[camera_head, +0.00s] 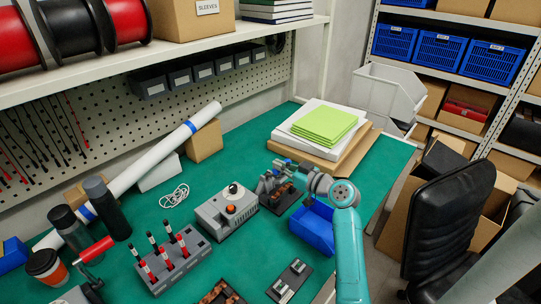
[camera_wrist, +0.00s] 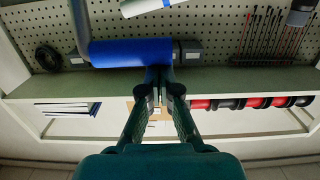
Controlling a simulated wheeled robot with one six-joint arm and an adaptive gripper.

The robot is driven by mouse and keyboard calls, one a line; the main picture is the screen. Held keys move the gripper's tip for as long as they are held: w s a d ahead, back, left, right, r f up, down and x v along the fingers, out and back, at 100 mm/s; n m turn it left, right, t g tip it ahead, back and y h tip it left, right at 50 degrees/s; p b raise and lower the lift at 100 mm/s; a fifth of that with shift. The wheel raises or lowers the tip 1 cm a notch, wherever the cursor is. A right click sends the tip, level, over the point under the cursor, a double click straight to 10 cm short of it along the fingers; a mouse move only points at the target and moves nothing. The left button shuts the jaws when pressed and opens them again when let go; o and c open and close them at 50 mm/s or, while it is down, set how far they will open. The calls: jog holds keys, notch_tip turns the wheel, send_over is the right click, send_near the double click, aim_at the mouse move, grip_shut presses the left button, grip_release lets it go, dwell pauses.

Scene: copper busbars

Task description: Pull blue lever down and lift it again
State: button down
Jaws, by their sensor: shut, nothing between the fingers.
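The blue lever (camera_wrist: 130,52) shows in the wrist view as a thick blue cylinder on a grey bent arm, lying across the picture at my fingertips. My gripper (camera_wrist: 160,76) is shut and empty, its tips at the lever's edge; whether they touch it I cannot tell. In the camera_head view my gripper (camera_head: 283,170) is at the dark lever device (camera_head: 268,186) on the green bench, beside the grey control box. Only a small blue bit of the lever (camera_head: 288,161) shows there; my gripper and wrist hide much of the device.
A grey control box (camera_head: 228,208) with knobs stands left of the device. A blue bin (camera_head: 314,228) sits close on its right, and green sheets (camera_head: 325,124) lie on a stack behind. A rack (camera_head: 170,259) of red-and-black tools stands in front. A shelf (camera_head: 190,52) overhangs the bench's back.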

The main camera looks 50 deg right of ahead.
jog(key=shift+t, duration=0.6)
jog(key=shift+s+f, duration=1.25)
jog(key=shift+f, duration=0.65)
jog(key=shift+s+f, duration=1.2)
jog(key=shift+f, duration=0.75)
jog(key=shift+s+f, duration=1.25)
jog(key=shift+f, duration=0.65)
notch_tip(320, 180, up, 12)
jog(key=shift+w+d, duration=0.15)
